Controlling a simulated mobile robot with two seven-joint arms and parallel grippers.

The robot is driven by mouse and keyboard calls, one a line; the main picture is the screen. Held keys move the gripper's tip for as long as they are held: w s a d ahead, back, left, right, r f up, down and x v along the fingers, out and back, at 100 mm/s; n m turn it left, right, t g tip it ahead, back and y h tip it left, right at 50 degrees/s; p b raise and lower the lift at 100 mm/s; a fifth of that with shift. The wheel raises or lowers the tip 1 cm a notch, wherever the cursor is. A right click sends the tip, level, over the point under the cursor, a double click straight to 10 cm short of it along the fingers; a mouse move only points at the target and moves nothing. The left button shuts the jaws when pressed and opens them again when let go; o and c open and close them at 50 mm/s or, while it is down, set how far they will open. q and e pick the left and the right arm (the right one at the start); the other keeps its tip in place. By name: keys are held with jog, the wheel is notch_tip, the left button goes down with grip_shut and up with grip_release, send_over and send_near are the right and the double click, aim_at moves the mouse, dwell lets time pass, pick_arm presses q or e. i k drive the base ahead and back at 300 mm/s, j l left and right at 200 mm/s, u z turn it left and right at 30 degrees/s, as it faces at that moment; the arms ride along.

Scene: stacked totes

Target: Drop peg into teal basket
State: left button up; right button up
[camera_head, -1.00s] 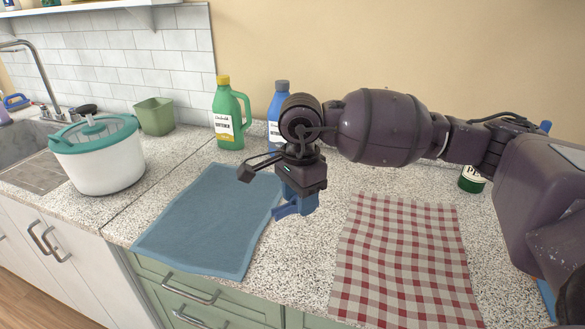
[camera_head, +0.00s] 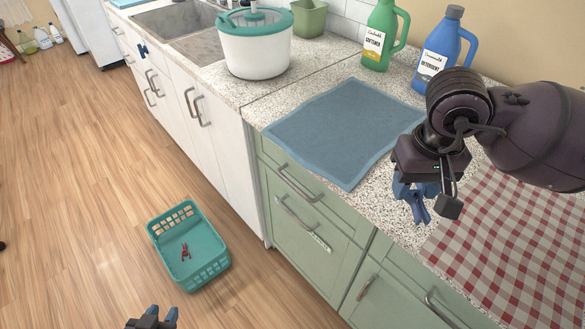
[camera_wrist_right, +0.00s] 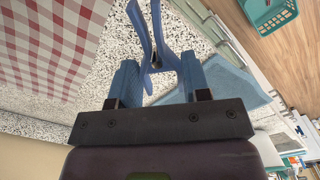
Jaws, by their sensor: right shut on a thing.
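The blue peg (camera_wrist_right: 150,35) is between the blue fingers of my right gripper (camera_wrist_right: 158,78). The teal basket (camera_head: 205,272) stands on the floor at lower left, with a red peg-like item (camera_head: 185,252) inside. A corner of the basket also shows in the right wrist view (camera_wrist_right: 268,12).
A blue towel (camera_head: 340,130) and a red checked cloth (camera_head: 510,235) lie on the counter. A white pot (camera_head: 255,50), a green bottle (camera_head: 380,40) and a blue bottle (camera_head: 440,50) stand behind. Drawer handles (camera_head: 300,185) stick out. The wooden floor around the basket is clear.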

aim_at(196, 254)
jog(key=k+z, duration=0.1)
jog(key=k, duration=0.5)
jog(key=z, duration=1.05)
jog(key=j, duration=4.4)
jog(key=i+z, duration=0.05)
jog(key=i, duration=0.05)
